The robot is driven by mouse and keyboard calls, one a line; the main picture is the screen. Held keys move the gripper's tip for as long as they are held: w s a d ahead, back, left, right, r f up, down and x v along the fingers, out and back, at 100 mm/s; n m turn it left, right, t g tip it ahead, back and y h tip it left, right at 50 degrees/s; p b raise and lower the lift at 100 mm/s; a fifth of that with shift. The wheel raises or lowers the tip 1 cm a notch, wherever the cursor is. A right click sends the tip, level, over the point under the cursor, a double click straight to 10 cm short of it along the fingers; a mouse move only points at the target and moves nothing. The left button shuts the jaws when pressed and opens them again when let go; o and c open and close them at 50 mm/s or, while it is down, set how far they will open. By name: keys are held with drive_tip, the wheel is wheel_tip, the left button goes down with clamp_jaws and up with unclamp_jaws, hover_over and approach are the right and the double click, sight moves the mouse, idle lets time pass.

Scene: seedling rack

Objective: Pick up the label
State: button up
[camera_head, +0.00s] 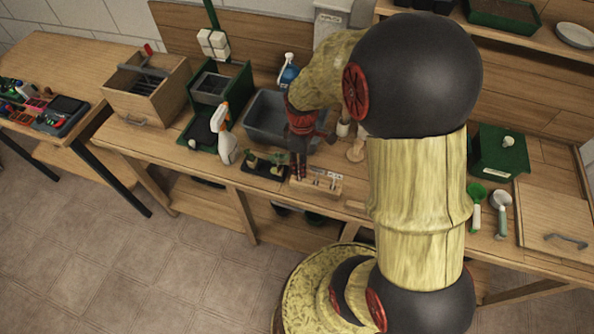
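My arm fills the right middle of the head view and reaches over the bench. My gripper (298,173) points down at the left end of a small light wooden block (325,190) near the bench's front edge. Small pale pieces (326,173), possibly labels, show at the top of the block, just right of the fingers. They are too small to tell which is the label. The fingertips are close together in this view, and whether they hold anything is unclear. My gripper hides the left end of the block.
A black tray with seedlings (264,165) lies just left of my gripper. A white spray bottle (225,140) stands farther left. A grey tub (266,126) is behind. A wooden pestle-like piece (356,151) and a white cup (343,127) stand to the right.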

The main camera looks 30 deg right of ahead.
drive_tip(key=f, duration=0.2)
drive_tip(key=f+b, duration=0.1)
drive_tip(key=f, duration=0.2)
drive_tip(key=shift+w+a+f, duration=0.15)
drive_tip(key=shift+w+a, duration=0.05)
drive_tip(key=c, duration=0.4)
clamp_jaws()
